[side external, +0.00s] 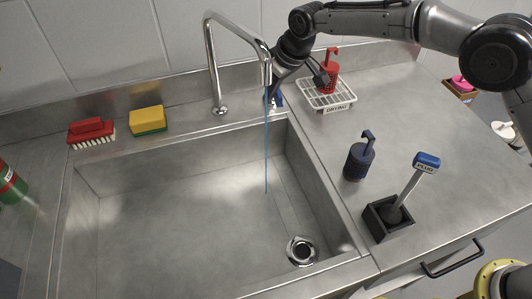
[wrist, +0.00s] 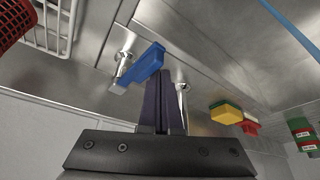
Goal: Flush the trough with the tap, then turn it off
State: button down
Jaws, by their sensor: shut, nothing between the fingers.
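The chrome tap (side external: 210,60) arches over the steel trough (side external: 180,205), and a thin blue stream of water (side external: 266,145) falls from its spout into it. The stream also shows in the wrist view (wrist: 290,27). A blue lever (wrist: 140,69) on a chrome stem stands beside the tap. In the side view the lever (side external: 279,100) is partly hidden by my gripper (side external: 272,88). My gripper's dark fingers (wrist: 165,82) are shut and empty, right alongside the lever; I cannot tell whether they touch it. The drain (side external: 301,250) sits at the trough's near right.
A dark blue bottle-like item (side external: 359,160) and a blue-topped plug tool (side external: 426,163) in a black holder stand on the right counter. A red brush (side external: 90,130) and yellow-green sponge (side external: 147,119) lie at the back left.

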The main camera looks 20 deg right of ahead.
jog(key=shift+d, duration=0.3)
jog(key=shift+a, duration=0.15)
jog(key=shift+a+r, duration=0.1)
jog(key=shift+a, duration=0.5)
notch_tip(320, 180, up, 7)
dwell(0.7)
dwell(0.3)
